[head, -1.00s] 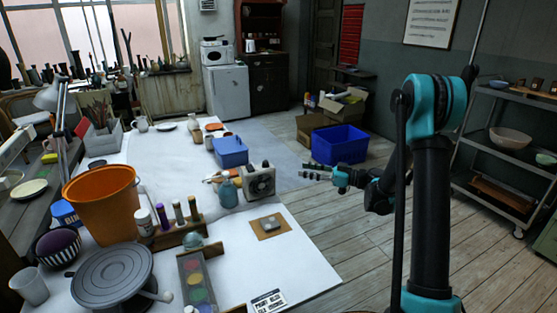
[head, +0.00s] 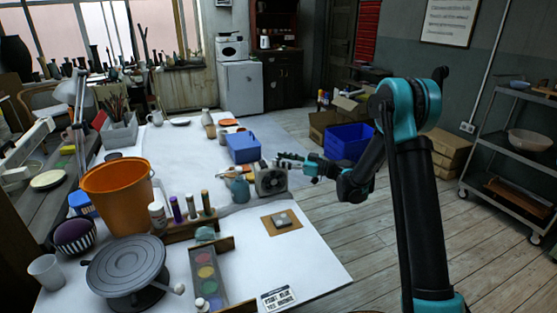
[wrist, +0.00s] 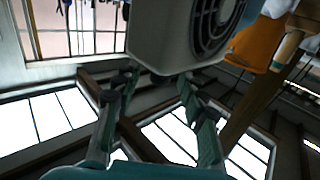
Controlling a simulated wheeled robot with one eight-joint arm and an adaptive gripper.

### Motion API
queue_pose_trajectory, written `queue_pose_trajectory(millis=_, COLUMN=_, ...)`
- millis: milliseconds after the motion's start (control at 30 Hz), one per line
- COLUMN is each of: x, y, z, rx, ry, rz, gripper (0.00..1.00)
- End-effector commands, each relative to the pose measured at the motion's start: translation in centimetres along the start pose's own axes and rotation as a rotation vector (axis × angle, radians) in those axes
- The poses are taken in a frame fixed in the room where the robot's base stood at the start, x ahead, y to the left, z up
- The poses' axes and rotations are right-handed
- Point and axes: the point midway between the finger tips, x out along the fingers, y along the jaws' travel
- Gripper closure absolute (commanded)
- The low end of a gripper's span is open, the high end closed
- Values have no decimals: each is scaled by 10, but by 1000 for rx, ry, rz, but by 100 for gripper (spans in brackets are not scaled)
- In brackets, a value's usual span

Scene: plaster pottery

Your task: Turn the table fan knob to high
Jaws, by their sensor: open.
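The table fan (head: 270,180) is a small box-shaped fan with a round dark grille, standing on the white table near its right edge. My gripper (head: 280,160) is at the upper right of the fan in the head view, reaching in from the right. In the wrist view the fan's pale housing (wrist: 158,45) and part of its grille fill the upper middle. There my gripper (wrist: 157,77) is open, its fingertips close to the housing edge; I cannot tell whether they touch. No knob can be made out in either view.
A blue box (head: 243,148) stands behind the fan, and a blue-grey bottle (head: 239,189) is close on its left. An orange bucket (head: 118,195) and a grey turntable (head: 127,268) are further left.

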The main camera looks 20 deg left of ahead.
Motion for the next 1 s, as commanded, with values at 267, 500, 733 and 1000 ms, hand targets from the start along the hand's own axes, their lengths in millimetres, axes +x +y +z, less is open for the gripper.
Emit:
queue_pose_trajectory(millis=267, x=16, y=0, z=0, rx=0, ry=0, rz=0, gripper=58)
queue_pose_trajectory(millis=500, x=16, y=0, z=0, rx=0, ry=0, rz=0, gripper=61)
queue_pose_trajectory(millis=733, x=15, y=0, z=0, rx=0, ry=0, rz=0, gripper=89)
queue_pose_trajectory(millis=1000, x=15, y=0, z=0, rx=0, ry=0, rz=2, gripper=100)
